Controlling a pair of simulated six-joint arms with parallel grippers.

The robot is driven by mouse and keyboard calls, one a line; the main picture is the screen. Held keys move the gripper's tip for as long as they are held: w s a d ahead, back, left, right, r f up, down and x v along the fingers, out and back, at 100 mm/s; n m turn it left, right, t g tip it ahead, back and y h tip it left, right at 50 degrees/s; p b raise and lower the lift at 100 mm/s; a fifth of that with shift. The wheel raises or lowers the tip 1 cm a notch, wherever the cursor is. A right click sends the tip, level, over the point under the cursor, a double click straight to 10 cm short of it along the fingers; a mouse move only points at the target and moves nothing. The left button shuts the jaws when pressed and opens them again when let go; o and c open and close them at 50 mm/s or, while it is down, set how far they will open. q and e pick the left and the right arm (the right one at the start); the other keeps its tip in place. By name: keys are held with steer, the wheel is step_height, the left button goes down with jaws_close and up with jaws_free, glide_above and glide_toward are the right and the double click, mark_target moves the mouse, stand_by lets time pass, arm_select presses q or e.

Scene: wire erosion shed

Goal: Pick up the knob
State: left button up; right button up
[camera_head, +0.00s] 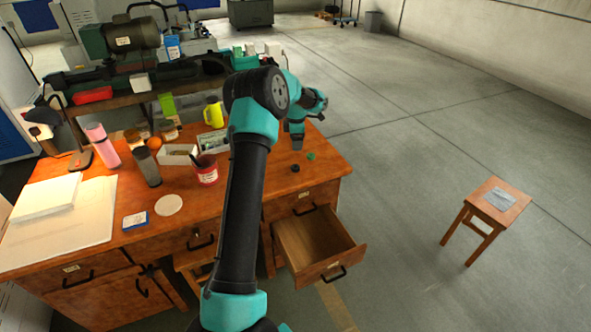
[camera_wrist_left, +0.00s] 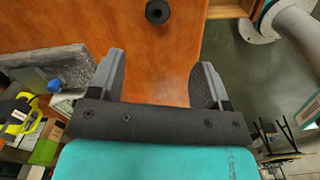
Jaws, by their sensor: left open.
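A small round black piece, seemingly the knob (camera_head: 295,168), lies on the wooden desk near its front right. My left gripper (camera_head: 298,148) points down over the right part of the desk, just behind the knob in the head view. In the left wrist view my left gripper (camera_wrist_left: 158,72) has its fingers wide apart, with only bare desk between them. My right gripper does not show.
An open drawer (camera_head: 318,250) juts out below. A stool (camera_head: 493,205) stands apart at right.

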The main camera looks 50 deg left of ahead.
arm_select(q)
glide_above(295, 165)
steer(key=d, duration=0.1)
steer(key=f, duration=0.8)
steer(key=shift+s+d+f, duration=0.1)
steer(key=shift+s+d, duration=0.05)
steer(key=shift+s, duration=0.25)
steer(key=shift+a+f, duration=0.2)
steer(key=shift+f, duration=2.4)
steer(key=shift+c, duration=0.3)
steer(key=c, duration=1)
steer(key=shift+o, duration=0.2)
steer(key=shift+r, duration=0.15)
